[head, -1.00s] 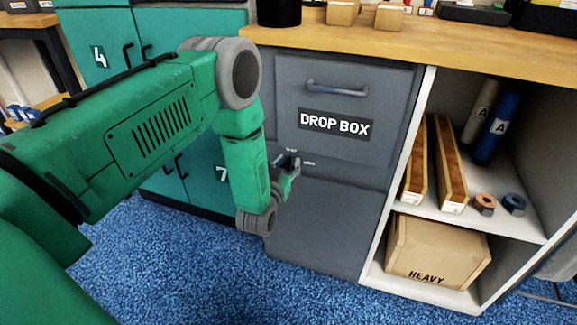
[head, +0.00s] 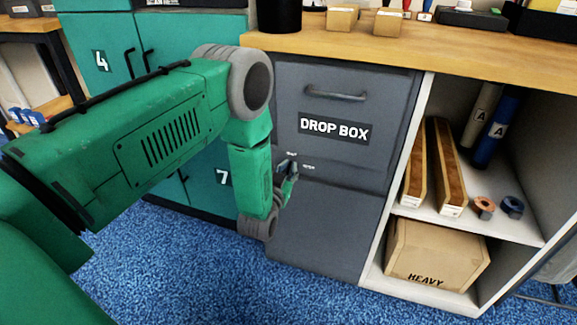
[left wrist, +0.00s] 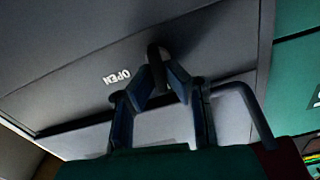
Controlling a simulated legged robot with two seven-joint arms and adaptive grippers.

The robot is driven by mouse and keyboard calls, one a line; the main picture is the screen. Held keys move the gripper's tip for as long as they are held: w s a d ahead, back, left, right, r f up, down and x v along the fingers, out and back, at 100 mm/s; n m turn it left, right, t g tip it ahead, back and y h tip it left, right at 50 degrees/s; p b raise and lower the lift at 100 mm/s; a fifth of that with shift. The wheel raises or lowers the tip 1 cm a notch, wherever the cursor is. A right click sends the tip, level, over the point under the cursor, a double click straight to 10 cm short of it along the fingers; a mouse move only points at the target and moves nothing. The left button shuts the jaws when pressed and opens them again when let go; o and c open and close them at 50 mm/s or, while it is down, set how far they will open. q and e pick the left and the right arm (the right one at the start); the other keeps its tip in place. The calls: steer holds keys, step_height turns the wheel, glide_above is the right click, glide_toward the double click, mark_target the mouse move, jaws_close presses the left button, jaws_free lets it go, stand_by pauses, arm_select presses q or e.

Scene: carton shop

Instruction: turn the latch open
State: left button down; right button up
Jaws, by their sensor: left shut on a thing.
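The grey drop box door (head: 345,160) stands in the middle of the head view, with a bar handle (head: 335,94) near its top. My left gripper (head: 289,173) is at the door's lower left, beside two small white labels. In the left wrist view, my left gripper (left wrist: 163,72) is shut on the dark latch (left wrist: 153,52), whose rounded end shows between the fingertips. The OPEN label (left wrist: 117,77) appears upside down to the left of the latch. In the head view the gripper mostly hides the latch. My right gripper is not in view.
Teal lockers (head: 108,70) stand on the left, behind my arm. An open white shelf (head: 405,212) with long boxes, rolls, rings and a HEAVY carton (head: 437,255) is on the right. A wooden worktop (head: 420,48) runs above. Blue carpet lies in front.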

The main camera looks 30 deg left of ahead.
arm_select(q)
steer(key=m, duration=0.1)
steer(key=m+p, duration=0.1)
steer(key=m, duration=0.1)
steer(key=shift+w+d+r+m, duration=0.2)
steer(key=shift+w+r+m, duration=0.1)
steer(key=shift+d+f+m, duration=0.15)
steer(key=shift+f+m, duration=0.1)
steer(key=shift+m, duration=1.85)
steer(key=shift+d+f+m, duration=0.2)
steer(key=shift+m, duration=1.9)
steer(key=shift+d+f+m, duration=0.15)
steer(key=shift+f+m, duration=0.1)
steer(key=shift+m, duration=1.85)
steer(key=c, duration=1.9)
jaws_free()
steer(key=shift+o, duration=1.3)
steer(key=shift+w+f, duration=0.15)
steer(key=shift+f, duration=0.05)
